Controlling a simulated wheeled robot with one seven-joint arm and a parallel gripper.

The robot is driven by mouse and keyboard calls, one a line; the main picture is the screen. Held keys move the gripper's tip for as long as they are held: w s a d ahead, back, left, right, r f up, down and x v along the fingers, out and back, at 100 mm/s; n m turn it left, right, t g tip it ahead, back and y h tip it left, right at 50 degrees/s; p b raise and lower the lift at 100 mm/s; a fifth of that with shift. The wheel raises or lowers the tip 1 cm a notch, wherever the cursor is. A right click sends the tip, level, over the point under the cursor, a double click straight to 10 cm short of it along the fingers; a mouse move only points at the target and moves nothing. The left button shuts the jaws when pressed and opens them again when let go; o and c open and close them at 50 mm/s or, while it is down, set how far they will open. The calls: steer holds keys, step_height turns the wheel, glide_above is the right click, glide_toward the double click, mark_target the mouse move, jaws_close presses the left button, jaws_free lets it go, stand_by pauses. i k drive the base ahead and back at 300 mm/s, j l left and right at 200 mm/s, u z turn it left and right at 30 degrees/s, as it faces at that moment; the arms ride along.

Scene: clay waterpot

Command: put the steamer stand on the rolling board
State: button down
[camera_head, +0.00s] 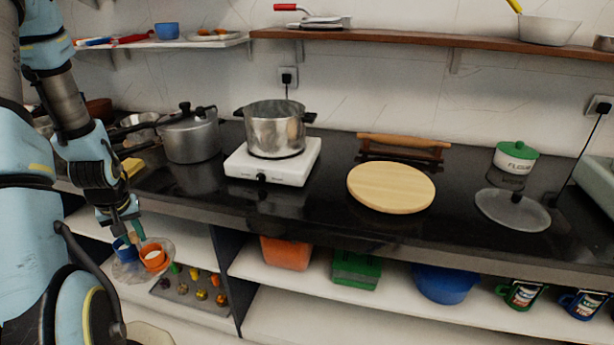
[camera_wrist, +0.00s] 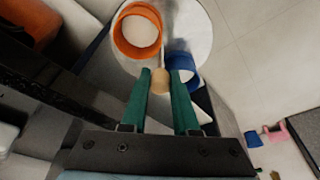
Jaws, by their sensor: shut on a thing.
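The steamer stand appears to be the round pale plate (camera_head: 128,272) with an orange cup (camera_head: 153,257) and a blue cup (camera_head: 123,250) on it, at lower left in the head view. In the wrist view the plate (camera_wrist: 198,22) has a beige knob (camera_wrist: 161,82) on a stem. My gripper (camera_head: 130,225) points down, its green fingers shut around that knob. The stand overlaps the lower shelf in the head view; its clearance from the shelf is unclear. The rolling board (camera_head: 390,187) is a round wooden disc on the black counter, right of centre, bare on top.
A rolling pin (camera_head: 404,141) lies on a stand behind the board. A steel pot (camera_head: 275,130) on a white stove stands left of it. A glass lid (camera_head: 512,212) and flour jar (camera_head: 516,157) stand right. The counter edge lies between my gripper and the board.

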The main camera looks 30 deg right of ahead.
mark_target(390, 182)
steer(key=k+l, duration=0.65)
steer(key=l, duration=0.3)
steer(key=k+l, duration=0.35)
steer(key=l, duration=0.1)
